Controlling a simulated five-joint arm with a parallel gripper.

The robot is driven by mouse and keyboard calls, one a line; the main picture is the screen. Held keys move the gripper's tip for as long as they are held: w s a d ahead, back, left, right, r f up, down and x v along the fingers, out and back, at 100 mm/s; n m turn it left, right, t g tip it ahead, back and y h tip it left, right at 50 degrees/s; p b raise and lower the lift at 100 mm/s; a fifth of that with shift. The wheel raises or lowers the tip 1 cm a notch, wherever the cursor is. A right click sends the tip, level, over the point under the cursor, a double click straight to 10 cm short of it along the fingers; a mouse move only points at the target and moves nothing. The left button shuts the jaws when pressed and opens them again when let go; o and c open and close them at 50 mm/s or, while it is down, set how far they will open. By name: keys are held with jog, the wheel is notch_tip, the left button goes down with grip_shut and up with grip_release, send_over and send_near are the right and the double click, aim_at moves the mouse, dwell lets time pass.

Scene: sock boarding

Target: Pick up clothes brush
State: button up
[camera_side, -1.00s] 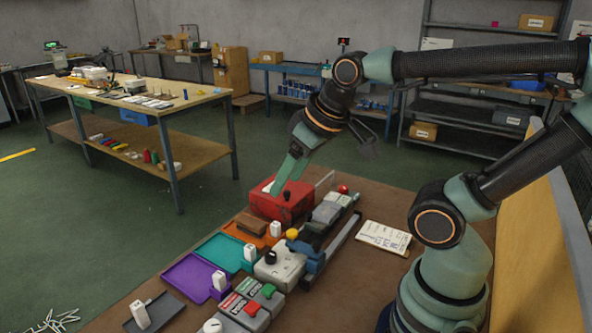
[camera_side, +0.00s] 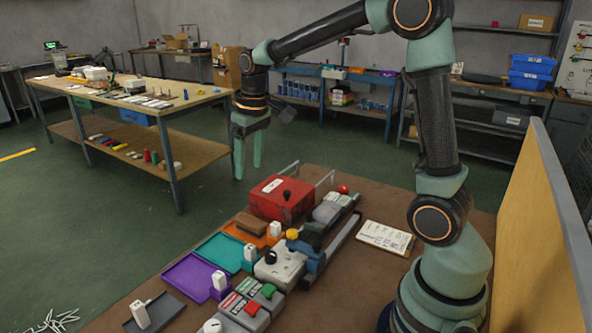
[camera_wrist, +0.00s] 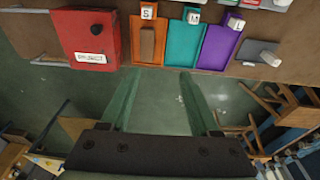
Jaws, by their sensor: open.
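A brown wooden block (camera_side: 251,224), which looks like the clothes brush, lies on the orange tray (camera_side: 262,240) in the side view. In the wrist view the same block (camera_wrist: 147,42) lies on the orange tray, beside the tag marked S. My gripper (camera_side: 248,172) is open and empty. It points down past the bench's far edge, apart from the block. In the wrist view its fingertips (camera_wrist: 160,76) are spread over the floor, just below the trays. The brush's bristles are not visible.
The red box (camera_side: 282,197) stands close beside the orange tray. The teal tray (camera_side: 222,253) and purple tray (camera_side: 190,274) lie on the other side, with upright white tags. A switch box (camera_side: 279,267) sits nearby. Open floor lies beyond the bench edge.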

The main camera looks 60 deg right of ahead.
jog(key=g, duration=0.2)
send_over(250, 220)
notch_tip(250, 220, down, 8)
notch_tip(250, 220, down, 13)
jog(key=shift+r, duration=0.15)
grip_shut()
jog(key=shift+r, duration=0.1)
notch_tip(250, 220, up, 20)
dwell(0.6)
